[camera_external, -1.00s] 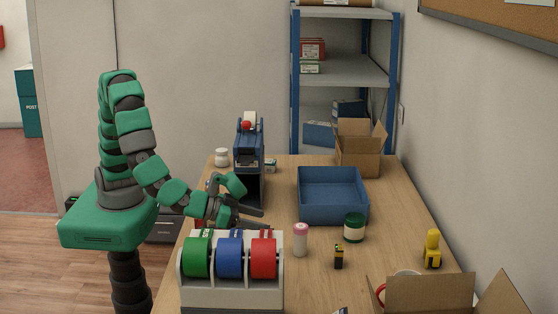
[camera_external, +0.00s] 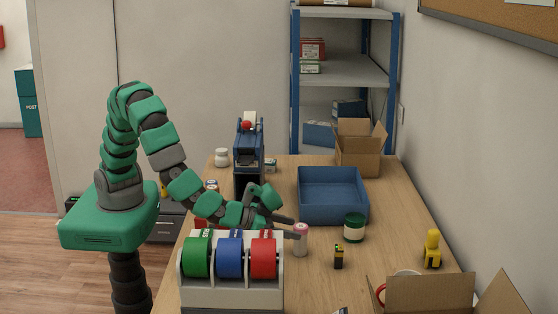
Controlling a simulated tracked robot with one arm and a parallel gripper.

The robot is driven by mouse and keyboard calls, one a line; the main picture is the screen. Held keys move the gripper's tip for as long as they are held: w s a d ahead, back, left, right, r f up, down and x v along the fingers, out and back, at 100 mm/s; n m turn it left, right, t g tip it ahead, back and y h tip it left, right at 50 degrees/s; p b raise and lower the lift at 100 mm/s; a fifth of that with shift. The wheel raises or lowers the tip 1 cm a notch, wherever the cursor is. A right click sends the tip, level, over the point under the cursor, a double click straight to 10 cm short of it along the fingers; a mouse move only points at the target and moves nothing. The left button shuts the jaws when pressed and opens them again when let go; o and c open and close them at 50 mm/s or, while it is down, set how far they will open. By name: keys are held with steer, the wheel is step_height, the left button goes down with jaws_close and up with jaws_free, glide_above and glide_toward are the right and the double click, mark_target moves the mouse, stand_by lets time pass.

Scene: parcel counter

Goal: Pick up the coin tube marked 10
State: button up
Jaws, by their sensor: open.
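A white cylinder with a pink top (camera_external: 301,243) stands upright on the table, right of the tape dispenser. It looks like a coin tube, but I cannot read any number on it. My gripper (camera_external: 295,229) is open and empty, its fingers pointing right. The fingertips are at the upper left side of the cylinder in the picture; I cannot tell whether they touch it. Small light-and-dark cylinders (camera_external: 212,185) stand at the table's left edge, partly hidden by my arm; no marks on them can be read.
A dispenser with green, blue and red rolls (camera_external: 232,294) stands in front. A blue tray (camera_external: 333,216), a green jar (camera_external: 354,228), a small black-yellow item (camera_external: 339,257) and a yellow object (camera_external: 432,250) are to the right. An open carton (camera_external: 430,295) fills the front right corner.

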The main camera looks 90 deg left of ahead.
mark_target(301, 229)
steer(key=shift+x, duration=2.1)
steer(key=shift+a, duration=0.15)
steer(key=c, duration=1.2)
